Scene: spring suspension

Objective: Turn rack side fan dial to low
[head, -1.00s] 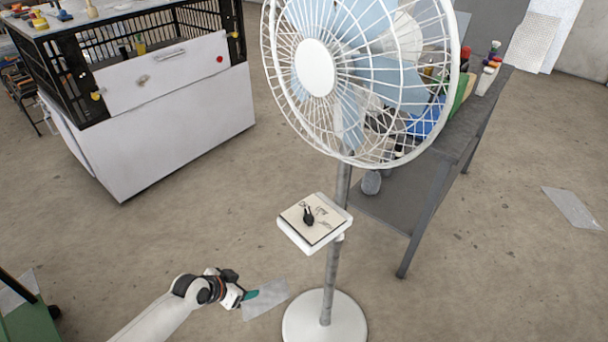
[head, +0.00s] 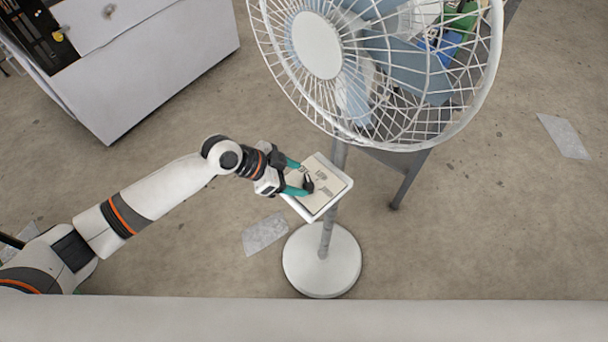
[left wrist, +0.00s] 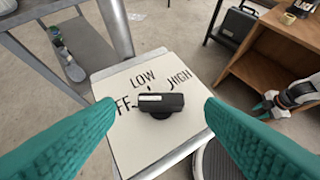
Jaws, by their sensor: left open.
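The white fan control box (head: 335,180) sits on the fan's pole. Its black dial (head: 309,184) also shows in the left wrist view (left wrist: 160,105), under the printed words LOW and HIGH. A partly covered label at the left ends in FF. The dial's bar lies roughly level across the panel, with a white mark on its left part, toward that label. My left gripper (head: 303,177) is open at the box, its teal fingers on either side of the dial. Contact cannot be told. Part of my right gripper (left wrist: 268,105) shows at the wrist view's right edge; its jaws are unclear.
The caged fan head (head: 375,65) stands above the box, close to my left arm. The round fan base (head: 322,272) is on the floor below. A white cabinet (head: 150,75) stands back left, and a grey workbench (head: 410,175) is behind the fan. Floor between is mostly clear.

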